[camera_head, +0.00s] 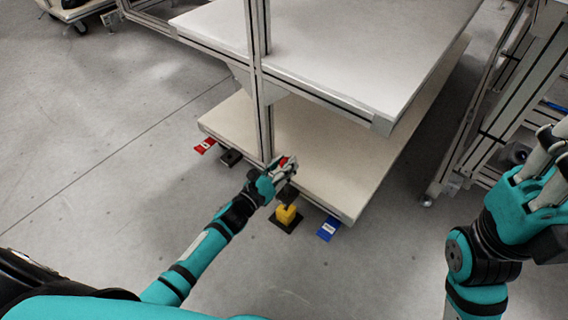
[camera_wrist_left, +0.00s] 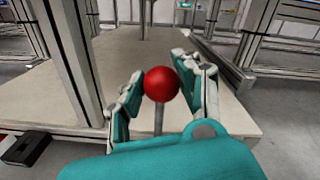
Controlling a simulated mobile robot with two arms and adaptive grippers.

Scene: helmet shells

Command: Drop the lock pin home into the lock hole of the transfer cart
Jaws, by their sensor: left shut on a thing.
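The lock pin has a round red knob (camera_wrist_left: 161,84) on a grey shaft (camera_wrist_left: 158,120). My left gripper (camera_head: 285,168) is shut on it, with the knob between the fingers in the left wrist view (camera_wrist_left: 160,90). The transfer cart has a cream lower deck (camera_head: 330,150) and a white upper shelf (camera_head: 350,50) on metal posts. The gripper is at the cart's near edge, just above a yellow block (camera_head: 287,214) on a dark floor plate. The pin's lower end and the lock hole are hidden.
A red label (camera_head: 205,145) and a dark block (camera_head: 231,157) lie by the deck's left corner. A blue label (camera_head: 328,229) lies on the floor right of the yellow block. A metal rack (camera_head: 500,100) stands at the right. The floor at the left is clear.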

